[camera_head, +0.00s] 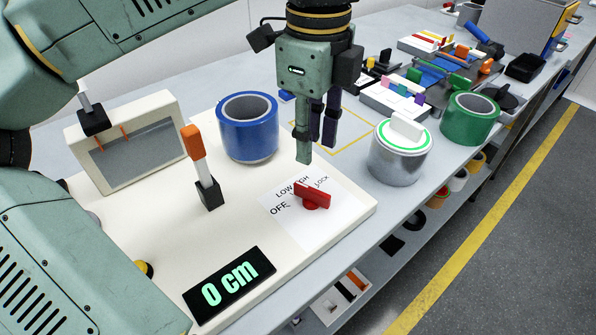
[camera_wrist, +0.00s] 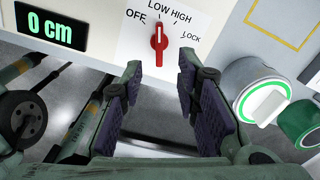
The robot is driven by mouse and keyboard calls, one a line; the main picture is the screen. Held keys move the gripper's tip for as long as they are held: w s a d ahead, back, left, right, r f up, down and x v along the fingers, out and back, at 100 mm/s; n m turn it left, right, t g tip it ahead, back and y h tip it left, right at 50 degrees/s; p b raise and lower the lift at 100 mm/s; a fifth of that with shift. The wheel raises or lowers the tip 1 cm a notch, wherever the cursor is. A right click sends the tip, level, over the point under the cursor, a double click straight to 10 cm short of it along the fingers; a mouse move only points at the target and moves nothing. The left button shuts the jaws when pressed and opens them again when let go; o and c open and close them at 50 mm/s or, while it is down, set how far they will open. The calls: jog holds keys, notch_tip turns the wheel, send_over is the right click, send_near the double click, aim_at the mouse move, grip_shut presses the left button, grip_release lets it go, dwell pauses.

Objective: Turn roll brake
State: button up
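A red rotary knob (camera_head: 312,195) sits on a white label plate (camera_head: 335,222) marked OFF, LOW, HIGH and LOCK, on a cream panel board. In the wrist view the red knob (camera_wrist: 158,45) stands upright in the picture, its upper end towards LOW; its exact setting is hard to tell. My gripper (camera_head: 316,150) hangs above and behind the knob in the head view, pointing down. In the wrist view my gripper (camera_wrist: 160,82) has its two padded fingers wide apart with nothing between them. The knob is apart from both fingers.
An orange-tipped lever (camera_head: 204,170), a black display (camera_head: 230,284) reading 0 cm and a framed window (camera_head: 127,140) share the board. A blue roll (camera_head: 248,127) stands behind, and a silver can (camera_head: 398,155) and green roll (camera_head: 470,118) stand right.

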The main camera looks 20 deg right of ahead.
aim_at(311, 189)
notch_tip(311, 189, down, 10)
jog(key=shift+s+f+p, duration=0.1)
jog(key=shift+p, duration=0.6)
jog(key=shift+c, duration=0.3)
grip_shut()
